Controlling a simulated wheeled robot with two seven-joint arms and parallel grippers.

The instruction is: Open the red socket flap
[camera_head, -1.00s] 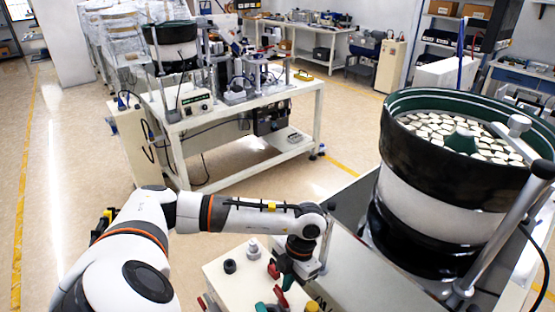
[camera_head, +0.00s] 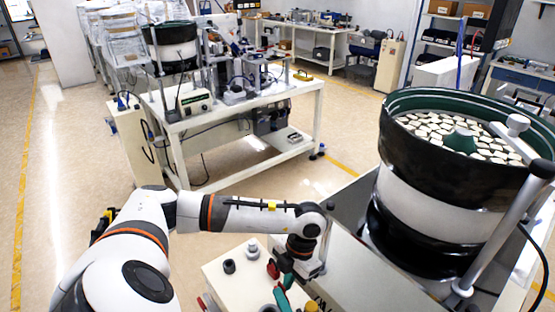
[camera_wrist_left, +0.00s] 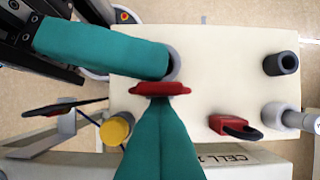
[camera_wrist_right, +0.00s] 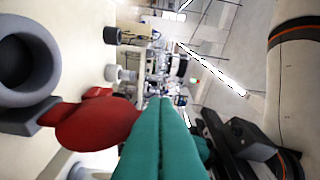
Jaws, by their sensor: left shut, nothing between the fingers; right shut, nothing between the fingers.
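The red socket flap (camera_wrist_left: 160,88) shows nearly edge-on in the left wrist view, beside the grey round socket (camera_wrist_left: 172,68). In the right wrist view the flap (camera_wrist_right: 95,122) stands out from the socket (camera_wrist_right: 28,62), whose dark mouth is uncovered. My left gripper (camera_wrist_left: 160,100) is shut and empty, its teal tips at the flap; I cannot tell whether they touch. My right gripper (camera_wrist_right: 160,102) is shut and empty near the flap; its teal fingers (camera_wrist_left: 100,46) partly cover the socket in the left wrist view. In the head view teal fingers (camera_head: 286,281) hide the flap.
The white panel (camera_head: 222,285) carries a black ring (camera_head: 229,267), a grey knob (camera_head: 252,246), a red padlock-like part (camera_wrist_left: 235,127) and a yellow knob (camera_wrist_left: 115,130). A large bowl feeder (camera_head: 450,190) stands to the right. Open floor lies left.

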